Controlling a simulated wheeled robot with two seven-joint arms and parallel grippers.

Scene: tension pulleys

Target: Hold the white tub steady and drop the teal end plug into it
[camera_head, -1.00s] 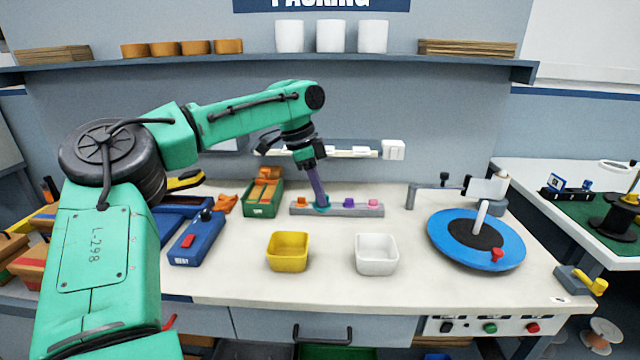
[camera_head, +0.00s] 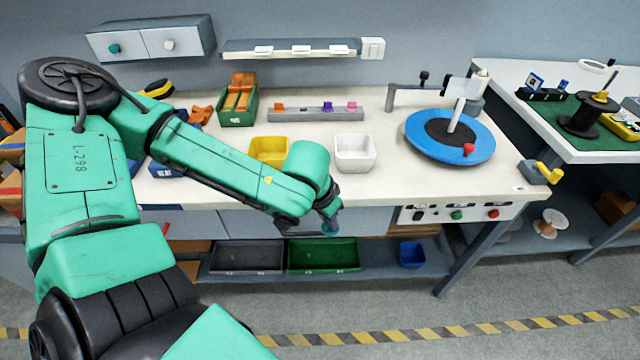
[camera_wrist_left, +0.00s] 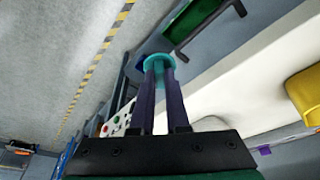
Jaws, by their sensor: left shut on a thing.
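The white tub (camera_head: 355,153) stands upright and empty on the bench, to the right of the yellow tub (camera_head: 268,150). My left gripper (camera_head: 332,218) is in front of the bench's front edge, nearer to me than the white tub and apart from it. It is shut on the teal end plug (camera_head: 330,230), which shows small below the wrist. In the left wrist view the teal plug (camera_wrist_left: 159,62) sits between the tips of the two dark purple fingers. No gripper is touching the white tub. My right gripper is in neither view.
A grey rack (camera_head: 315,115) at the back holds orange, purple and pink plugs. A blue turntable (camera_head: 450,150) stands at the right, a green box (camera_head: 238,110) at the back left. Lower shelf bins (camera_head: 323,256) lie below the bench top.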

